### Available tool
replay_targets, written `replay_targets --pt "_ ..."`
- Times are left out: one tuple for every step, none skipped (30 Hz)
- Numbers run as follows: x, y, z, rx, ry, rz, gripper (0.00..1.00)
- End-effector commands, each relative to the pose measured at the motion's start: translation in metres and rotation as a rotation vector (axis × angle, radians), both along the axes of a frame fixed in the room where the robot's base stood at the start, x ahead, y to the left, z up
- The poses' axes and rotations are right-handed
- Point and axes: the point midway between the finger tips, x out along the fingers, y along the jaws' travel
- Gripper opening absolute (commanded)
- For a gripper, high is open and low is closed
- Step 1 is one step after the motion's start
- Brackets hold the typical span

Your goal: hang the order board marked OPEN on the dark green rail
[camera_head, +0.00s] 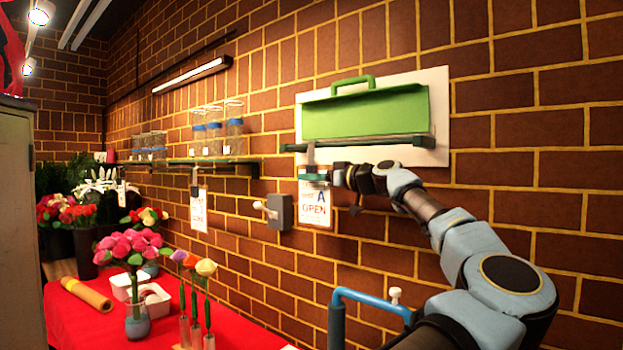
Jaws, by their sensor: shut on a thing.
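The order board marked OPEN (315,208) is a white card on the brick wall side, upright, just below the dark green rail (375,140). A grey hook piece rises from the board's top and overlaps the rail's left part; I cannot tell whether it rests over the rail or is in front of it. My gripper (318,177) is shut on the board's teal top edge, reaching in from the right. My fingers and wrist hide part of the board's top right.
A green panel with a handle (365,110) is above the rail on a white backing. Left are a grey wall box with a knob (279,211), another hanging board (198,208), and a shelf with glass jars (234,135). Flowers stand on a red table (85,320). A blue handle (372,300) is below my arm.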

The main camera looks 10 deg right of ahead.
Motion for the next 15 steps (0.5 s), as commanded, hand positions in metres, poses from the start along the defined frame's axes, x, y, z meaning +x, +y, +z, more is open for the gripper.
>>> replay_targets --pt "-0.0001 -0.0001 0.0002 0.0 0.0 0.0 0.0" --pt "-0.0001 -0.0001 0.0003 0.001 -0.001 0.0 0.0" --pt "-0.0001 -0.0001 0.0004 0.0 0.0 0.0 0.0" --pt "-0.0001 -0.0001 0.0005 0.0 0.0 0.0 0.0" --pt "-0.0001 -0.0001 0.0005 0.0 0.0 0.0 0.0" --pt "-0.0001 -0.0001 0.0005 0.0 0.0 0.0 0.0" --pt "-0.0001 -0.0001 0.0006 0.0 0.0 0.0 0.0" --pt "-0.0001 -0.0001 0.0005 0.0 0.0 0.0 0.38" --pt "-0.0001 -0.0001 0.0005 0.0 0.0 0.0 0.43" --pt "-0.0001 -0.0001 0.0005 0.0 0.0 0.0 0.46" --pt "-0.0001 0.0 0.0005 0.0 0.0 0.0 0.49" --pt "-0.0001 0.0 0.0005 0.0 0.0 0.0 0.54" --pt "-0.0001 0.0 0.0004 0.0 0.0 0.0 0.57" --pt "-0.0001 0.0001 0.0004 0.0 0.0 0.0 0.61" --pt "-0.0001 0.0001 0.0004 0.0 0.0 0.0 0.65"
